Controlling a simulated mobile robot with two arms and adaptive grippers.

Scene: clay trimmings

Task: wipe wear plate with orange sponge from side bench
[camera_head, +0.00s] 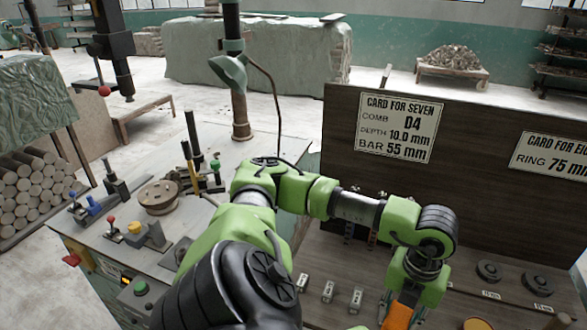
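The arm that crosses the picture looks like my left arm. Its gripper (405,306) points down over the side bench (330,255) at the bottom right. An orange block (398,318), likely the sponge, shows at its fingertips and is cut off by the lower picture edge. I cannot tell whether the fingers are closed on it or apart around it. My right gripper is out of view. I cannot pick out the wear plate with certainty. A round brown plate (158,199) lies on the grey machine table (205,165) at the left, apart from the gripper.
An upright board with a card (398,126) stands behind the bench. Dark round rings (489,271) and small metal blocks (328,291) lie on the bench. Levers, a yellow knob (135,227) and a post (240,115) stand on the machine table.

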